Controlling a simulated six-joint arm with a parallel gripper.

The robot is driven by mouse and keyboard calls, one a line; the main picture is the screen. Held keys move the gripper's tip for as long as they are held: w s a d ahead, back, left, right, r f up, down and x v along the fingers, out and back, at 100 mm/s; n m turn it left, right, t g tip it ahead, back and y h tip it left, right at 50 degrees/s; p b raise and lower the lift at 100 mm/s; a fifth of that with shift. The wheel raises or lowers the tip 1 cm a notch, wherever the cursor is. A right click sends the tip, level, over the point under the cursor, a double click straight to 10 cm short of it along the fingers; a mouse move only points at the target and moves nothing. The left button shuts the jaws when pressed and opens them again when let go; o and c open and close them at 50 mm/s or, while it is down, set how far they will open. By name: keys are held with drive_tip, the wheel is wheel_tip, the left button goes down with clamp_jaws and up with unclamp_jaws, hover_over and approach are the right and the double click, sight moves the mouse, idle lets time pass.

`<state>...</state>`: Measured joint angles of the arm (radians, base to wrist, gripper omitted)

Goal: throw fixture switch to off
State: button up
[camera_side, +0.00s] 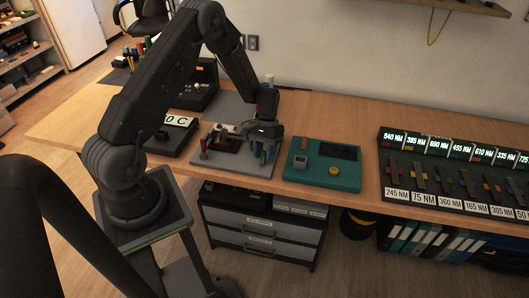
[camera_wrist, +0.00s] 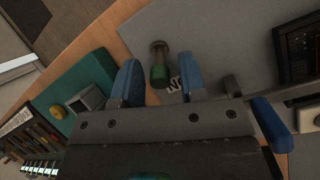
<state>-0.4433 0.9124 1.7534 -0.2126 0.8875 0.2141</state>
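A short switch lever (camera_wrist: 159,66) with a green end and a brownish base stands on the grey fixture plate (camera_wrist: 218,38) in the wrist view. A partly covered label with dark letters (camera_wrist: 174,84), perhaps "ON", lies beside it. My gripper (camera_wrist: 157,62) has its two blue fingers apart, one on either side of the lever, with gaps showing. In the side view my gripper (camera_side: 263,153) is low over the right part of the fixture plate (camera_side: 222,171) and hides the lever. Whether the fingers touch the lever cannot be told.
A teal box (camera_side: 322,177) with a yellow knob stands right of the fixture. A rack of labelled modules (camera_side: 455,175) is farther right. A dark box (camera_side: 195,90) and a box with a "0 C" display (camera_side: 178,121) stand to the left. Bare table shows between boxes and rack.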

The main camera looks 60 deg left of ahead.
clamp_jaws()
drive_tip(key=shift+r, duration=0.1)
drive_tip(key=shift+s+d+r+t+y, duration=0.1)
drive_tip(key=shift+s+d+t+y, duration=0.1)
drive_tip(key=shift+t+y, duration=0.35)
drive_tip(key=shift+s+d+r+t+y, duration=0.1)
drive_tip(key=shift+s+d+t+y, duration=0.1)
drive_tip(key=shift+t+y, duration=0.35)
drive_tip(key=shift+s+d+t+y, duration=0.15)
drive_tip(key=shift+d+t+y, duration=0.05)
drive_tip(key=shift+t+y, duration=0.35)
drive_tip(key=shift+s+d+t+y, duration=0.15)
drive_tip(key=shift+t+y, duration=0.4)
drive_tip(key=shift+o, duration=0.6)
unclamp_jaws()
drive_tip(key=shift+s, duration=0.1)
